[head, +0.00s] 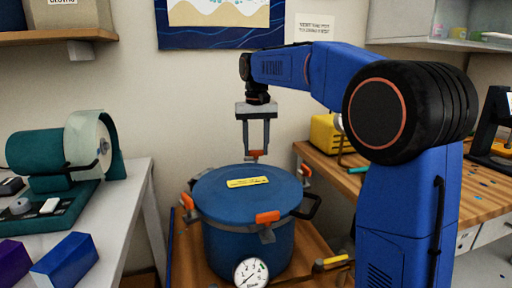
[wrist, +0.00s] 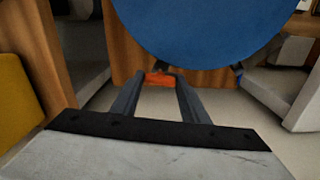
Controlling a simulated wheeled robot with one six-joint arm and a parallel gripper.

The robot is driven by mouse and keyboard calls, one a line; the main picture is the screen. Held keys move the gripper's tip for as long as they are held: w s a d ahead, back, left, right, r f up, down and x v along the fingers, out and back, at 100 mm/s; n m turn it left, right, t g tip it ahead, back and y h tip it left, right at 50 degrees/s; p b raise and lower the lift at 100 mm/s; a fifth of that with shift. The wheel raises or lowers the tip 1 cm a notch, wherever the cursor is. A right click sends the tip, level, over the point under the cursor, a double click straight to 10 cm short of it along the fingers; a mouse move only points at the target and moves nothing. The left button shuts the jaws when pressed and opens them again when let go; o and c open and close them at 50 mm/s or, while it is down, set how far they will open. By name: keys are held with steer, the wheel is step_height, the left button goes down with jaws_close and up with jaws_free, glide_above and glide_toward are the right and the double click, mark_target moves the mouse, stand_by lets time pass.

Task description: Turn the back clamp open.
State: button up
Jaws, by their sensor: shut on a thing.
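A blue pressure pot (head: 245,235) with a flat blue lid (head: 222,193) stands on a wooden surface. The lid also shows in the wrist view (wrist: 200,25). The back clamp (wrist: 159,79) has an orange handle at the lid's far edge; only a small bit of it shows in the head view. My gripper (head: 256,155) points down behind the lid, its fingers shut on this handle. The front clamp (head: 267,217), the left clamp (head: 187,201) and the right clamp (head: 306,171) also have orange handles at the rim. The back clamp's lower part is hidden.
A pressure gauge (head: 251,272) sits at the pot's front. A yellow label (head: 247,182) lies on the lid. A dark pot handle (head: 313,206) sticks out at the right. Benches stand on both sides, with a yellow box (head: 324,133) on the right one.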

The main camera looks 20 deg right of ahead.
steer(key=shift+m, duration=1.5)
steer(key=o, duration=1.1)
steer(key=shift+c, duration=0.2)
steer(key=shift+r, duration=0.1)
step_height(320, 180, up, 17)
steer(key=shift+r, duration=0.1)
